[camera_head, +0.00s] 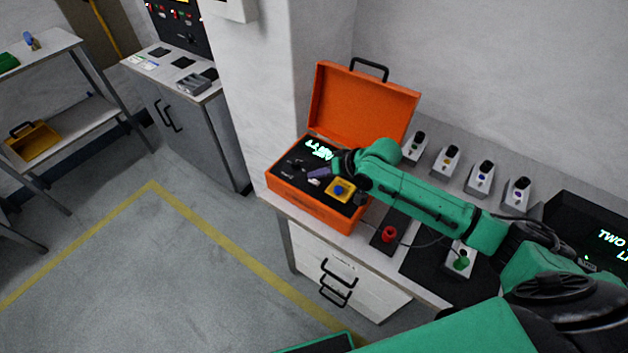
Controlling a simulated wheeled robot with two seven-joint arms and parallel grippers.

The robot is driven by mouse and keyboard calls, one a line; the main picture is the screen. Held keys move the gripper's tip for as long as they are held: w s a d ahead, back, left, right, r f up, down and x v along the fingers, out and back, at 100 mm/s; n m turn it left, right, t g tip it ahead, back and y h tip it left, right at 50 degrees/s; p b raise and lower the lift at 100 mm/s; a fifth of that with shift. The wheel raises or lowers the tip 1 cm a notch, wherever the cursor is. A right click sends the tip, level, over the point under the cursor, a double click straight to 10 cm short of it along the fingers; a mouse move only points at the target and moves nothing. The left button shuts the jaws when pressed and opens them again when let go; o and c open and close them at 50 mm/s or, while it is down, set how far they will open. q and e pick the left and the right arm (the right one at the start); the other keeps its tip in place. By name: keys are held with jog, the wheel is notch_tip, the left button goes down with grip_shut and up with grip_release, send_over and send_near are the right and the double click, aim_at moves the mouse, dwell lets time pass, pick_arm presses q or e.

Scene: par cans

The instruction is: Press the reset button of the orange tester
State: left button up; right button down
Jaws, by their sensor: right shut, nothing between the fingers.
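The orange tester (313,207) is an open case on the bench, its lid raised at the back. Its black panel has a lit display (319,149) with pale characters, partly covered by my arm. A blue button (340,189) sits on a yellow square at the panel's right side. My wrist hides part of the panel's back. My left gripper is not in view.
A red button (389,234) on a dark plate and a green-topped unit (461,262) stand right of the tester. Several small grey units (449,160) line the bench's back. A black display box (592,232) is at far right. A wall corner stands behind the tester.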

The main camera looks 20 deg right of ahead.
aim_at(317, 184)
dwell(0.8)
jog(key=shift+f, duration=0.4)
jog(key=shift+f, duration=0.4)
dwell(0.4)
jog(key=shift+r+p, duration=0.85)
jog(key=shift+p, duration=0.05)
notch_tip(317, 184, up, 5)
jog(key=p, duration=0.5)
jog(key=shift+p, duration=0.3)
